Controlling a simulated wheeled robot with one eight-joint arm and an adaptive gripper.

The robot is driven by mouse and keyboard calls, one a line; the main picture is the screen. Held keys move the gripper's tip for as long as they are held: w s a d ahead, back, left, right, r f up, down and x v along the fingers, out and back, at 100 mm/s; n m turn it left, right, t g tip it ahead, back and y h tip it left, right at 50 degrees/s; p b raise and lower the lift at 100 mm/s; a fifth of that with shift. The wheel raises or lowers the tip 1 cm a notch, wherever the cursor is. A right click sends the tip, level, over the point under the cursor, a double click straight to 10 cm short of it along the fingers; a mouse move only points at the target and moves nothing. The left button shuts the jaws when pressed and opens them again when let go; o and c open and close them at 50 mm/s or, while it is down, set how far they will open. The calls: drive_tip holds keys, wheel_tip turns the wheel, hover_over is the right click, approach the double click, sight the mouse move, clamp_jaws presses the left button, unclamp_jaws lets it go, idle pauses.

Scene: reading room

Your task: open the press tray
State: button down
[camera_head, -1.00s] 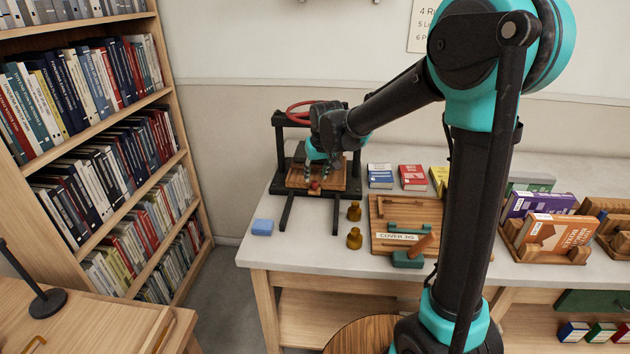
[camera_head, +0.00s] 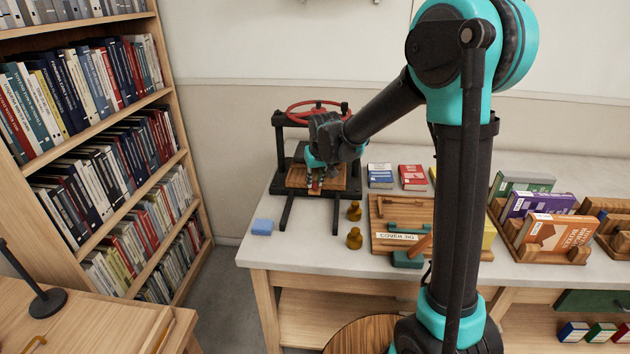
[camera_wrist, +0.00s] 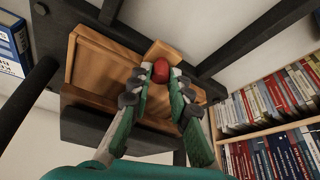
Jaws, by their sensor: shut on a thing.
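The book press stands at the back left of the worktop, with a black frame (camera_head: 281,140) and a red handwheel (camera_head: 312,108). Its wooden tray (camera_head: 345,184) sits low in the frame; the tray also shows in the wrist view (camera_wrist: 92,62). A red knob (camera_wrist: 161,71) is on a small wooden block at the tray's front edge. My gripper (camera_wrist: 161,74) is shut on the red knob, with a finger on each side of it. In the head view my gripper (camera_head: 316,185) is at the tray's front, and the knob is mostly hidden there.
Two brass weights (camera_head: 354,238) and a wooden board (camera_head: 385,245) with tools lie to the right. A blue block (camera_head: 262,228) is near the worktop's left edge. Two black rails (camera_head: 287,212) reach forward from the press. Bookshelves (camera_head: 95,150) stand on the left.

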idle(0.3)
drive_tip(key=s, duration=1.8)
drive_tip(key=shift+s+a, duration=0.3)
drive_tip(key=shift+s, duration=0.05)
drive_tip(key=c, duration=1.4)
unclamp_jaws()
drive_tip(key=shift+r, duration=0.15)
drive_tip(key=v, duration=1.1)
drive_tip(key=shift+s+r, duration=0.2)
drive_tip(key=shift+r, duration=0.1)
